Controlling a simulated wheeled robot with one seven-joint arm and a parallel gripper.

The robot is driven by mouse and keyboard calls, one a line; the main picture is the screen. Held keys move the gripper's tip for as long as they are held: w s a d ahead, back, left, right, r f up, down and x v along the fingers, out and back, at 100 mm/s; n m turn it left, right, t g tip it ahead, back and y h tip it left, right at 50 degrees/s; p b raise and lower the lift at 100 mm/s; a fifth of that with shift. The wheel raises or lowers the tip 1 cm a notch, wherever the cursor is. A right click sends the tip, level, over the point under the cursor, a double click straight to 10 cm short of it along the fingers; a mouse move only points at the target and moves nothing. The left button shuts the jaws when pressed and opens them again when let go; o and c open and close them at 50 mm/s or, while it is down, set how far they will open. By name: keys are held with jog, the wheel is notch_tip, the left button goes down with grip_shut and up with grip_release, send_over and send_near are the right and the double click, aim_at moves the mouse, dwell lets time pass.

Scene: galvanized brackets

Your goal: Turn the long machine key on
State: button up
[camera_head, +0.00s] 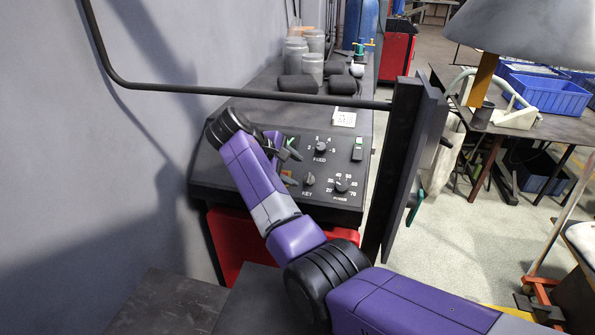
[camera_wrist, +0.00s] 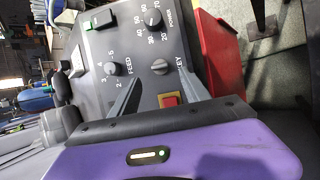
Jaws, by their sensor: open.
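The machine key (camera_head: 309,179) is a small grey knob above the word KEY on the dark sloped control panel (camera_head: 340,200). In the wrist view the key (camera_wrist: 160,67) shows just beyond the fingertips, near the middle of the gap. My gripper (camera_head: 290,163) is at the left of the key, with its fingers apart and nothing between them. In the wrist view my gripper (camera_wrist: 160,76) points at the key without visibly touching it. The key's exact turned position is too small to tell.
A red-and-yellow button (camera_wrist: 169,100) lies beside the key. A dark bar (camera_head: 250,95) crosses above. Jars (camera_head: 312,68) stand behind.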

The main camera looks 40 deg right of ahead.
aim_at(308, 178)
jog(key=shift+p+x, duration=0.55)
jog(key=shift+x, duration=3.25)
grip_shut()
